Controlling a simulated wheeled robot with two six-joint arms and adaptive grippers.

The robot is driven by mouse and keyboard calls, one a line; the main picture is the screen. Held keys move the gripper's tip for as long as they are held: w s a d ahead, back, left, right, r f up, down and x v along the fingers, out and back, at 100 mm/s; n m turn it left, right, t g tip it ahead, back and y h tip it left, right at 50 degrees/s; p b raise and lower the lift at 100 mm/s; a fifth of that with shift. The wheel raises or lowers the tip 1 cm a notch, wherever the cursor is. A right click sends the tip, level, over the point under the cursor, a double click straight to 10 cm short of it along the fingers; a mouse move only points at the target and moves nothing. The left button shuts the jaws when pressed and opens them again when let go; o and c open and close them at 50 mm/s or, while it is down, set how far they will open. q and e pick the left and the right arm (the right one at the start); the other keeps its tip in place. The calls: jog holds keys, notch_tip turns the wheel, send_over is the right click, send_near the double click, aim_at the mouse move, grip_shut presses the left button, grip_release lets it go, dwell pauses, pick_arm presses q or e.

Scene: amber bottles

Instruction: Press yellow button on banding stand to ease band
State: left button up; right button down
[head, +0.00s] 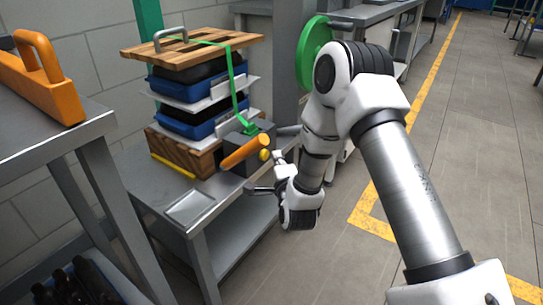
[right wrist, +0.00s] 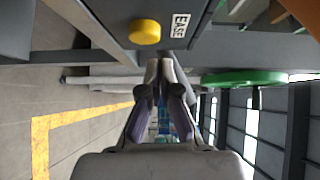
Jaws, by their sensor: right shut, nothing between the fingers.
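The yellow button (head: 264,155) sits on the front of the grey banding stand (head: 262,127), beside an orange handle (head: 245,152). In the right wrist view the button (right wrist: 145,31) is round and raised, beside a label reading EASE. My right gripper (head: 278,156) is shut and empty, with its tips close to the button. In the right wrist view the fingertips (right wrist: 165,62) are just below and right of the button, seemingly apart from it. A green band (head: 232,82) runs from the stand over a stack of blue trays (head: 200,122). My left gripper is out of view.
The stack, with a wooden top board (head: 195,57), stands on a grey metal bench (head: 150,190). A green reel (head: 313,52) is behind my right arm. Open floor lies to the right.

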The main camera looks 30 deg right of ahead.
aim_at(264, 155)
jog(key=shift+w+a, duration=0.2)
jog(key=shift+w, duration=0.3)
jog(key=shift+w+a, duration=0.2)
jog(key=shift+w, duration=0.25)
